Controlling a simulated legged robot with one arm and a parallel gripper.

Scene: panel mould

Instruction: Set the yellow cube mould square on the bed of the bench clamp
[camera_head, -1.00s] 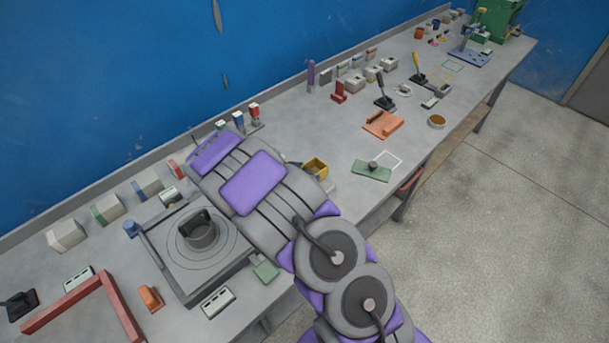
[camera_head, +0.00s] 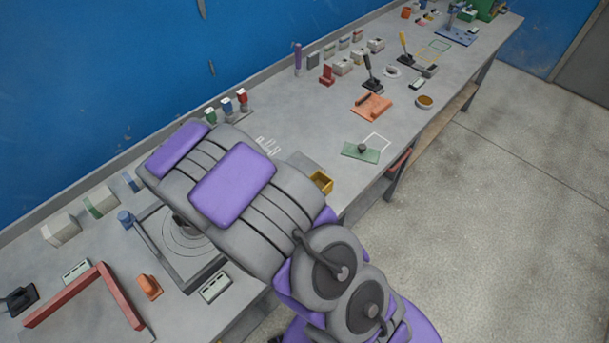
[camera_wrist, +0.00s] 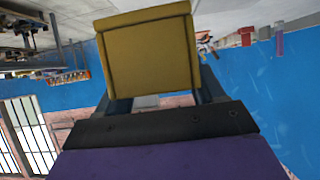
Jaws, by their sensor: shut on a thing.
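The yellow cube mould (camera_wrist: 150,55) fills the upper middle of the wrist view, with a square face and raised rims. My gripper (camera_wrist: 161,94) is shut on it, with a dark finger at each side below that face. In the head view, the yellow mould (camera_head: 321,181) shows just past my arm, near the bench's front edge, partly hidden by the arm. It looks held above the bench, but the height is hard to judge. An orange block-like fixture (camera_head: 372,105) and black lever devices (camera_head: 373,80) stand farther along the bench. I cannot tell which is the bench clamp.
A green plate with a dark knob (camera_head: 361,152) lies beside a white outlined square. A round tan dish (camera_head: 425,102) is near the front edge. Small blocks line the back.

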